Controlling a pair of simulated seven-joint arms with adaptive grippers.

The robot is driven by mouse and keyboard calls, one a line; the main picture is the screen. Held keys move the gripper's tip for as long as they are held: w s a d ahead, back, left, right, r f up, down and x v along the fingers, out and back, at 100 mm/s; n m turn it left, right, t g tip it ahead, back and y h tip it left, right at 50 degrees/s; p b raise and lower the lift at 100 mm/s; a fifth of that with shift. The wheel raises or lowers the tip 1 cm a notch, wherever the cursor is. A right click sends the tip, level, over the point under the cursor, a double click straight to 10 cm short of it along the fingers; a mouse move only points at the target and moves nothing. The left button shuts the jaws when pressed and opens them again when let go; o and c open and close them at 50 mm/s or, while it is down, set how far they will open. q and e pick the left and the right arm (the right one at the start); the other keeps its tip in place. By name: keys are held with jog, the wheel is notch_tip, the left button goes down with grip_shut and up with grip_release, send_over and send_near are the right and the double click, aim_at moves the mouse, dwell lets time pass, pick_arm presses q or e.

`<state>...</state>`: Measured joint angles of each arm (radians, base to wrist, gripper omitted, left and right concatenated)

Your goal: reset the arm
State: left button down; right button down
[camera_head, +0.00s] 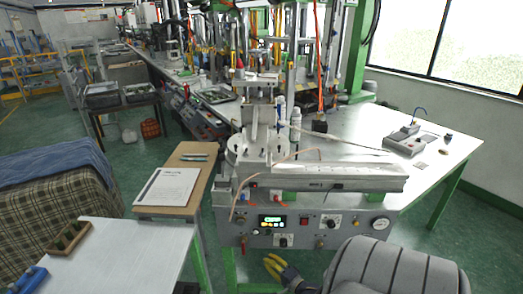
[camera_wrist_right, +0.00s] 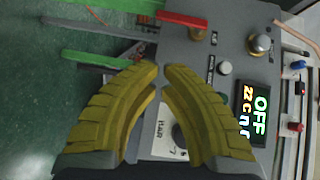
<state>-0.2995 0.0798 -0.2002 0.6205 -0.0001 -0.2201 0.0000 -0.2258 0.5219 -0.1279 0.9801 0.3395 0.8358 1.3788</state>
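My right gripper (camera_head: 276,266) shows in the head view at the bottom middle, below the front panel of the wax injection machine (camera_head: 345,226). Its yellow ridged fingers (camera_wrist_right: 160,82) fill the middle of the right wrist view. Their tips come almost together with nothing between them. The machine's panel shows beyond the fingers in that view, with a lit display (camera_wrist_right: 258,118) reading OFF on the right. The display also shows in the head view (camera_head: 272,221). The fingers hide part of the panel. My left gripper is not in view.
A white table (camera_head: 125,255) with a wooden holder (camera_head: 68,240) is at the lower left. A wooden board with a paper booklet (camera_head: 167,187) lies left of the machine. Green floor shows under the machine.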

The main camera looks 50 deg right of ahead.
jog(key=shift+s+a, duration=0.2)
jog(key=shift+s, duration=0.75)
jog(key=shift+s+a, duration=0.15)
jog(key=shift+s, duration=0.8)
jog(key=s+a+f+n+g+y, duration=0.1)
jog(key=s+a+f+n+g, duration=0.35)
jog(key=s+f+n, duration=0.5)
jog(key=s+a+f+n+g+y, duration=0.1)
jog(key=s+a+f+n+g, duration=0.35)
jog(key=f, duration=0.85)
jog(key=s+a+f+n+g, duration=0.3)
jog(key=s+a+f+n, duration=0.1)
jog(key=s+a, duration=0.6)
jog(key=s+a+f+n+g+y, duration=0.1)
jog(key=s+a+f+n+g, duration=0.2)
jog(key=s+a, duration=0.7)
notch_tip(320, 180, down, 4)
jog(key=shift+s+a+n+g, duration=0.15)
jog(key=shift+a+n+g, duration=0.15)
jog(key=shift+a+n, duration=0.65)
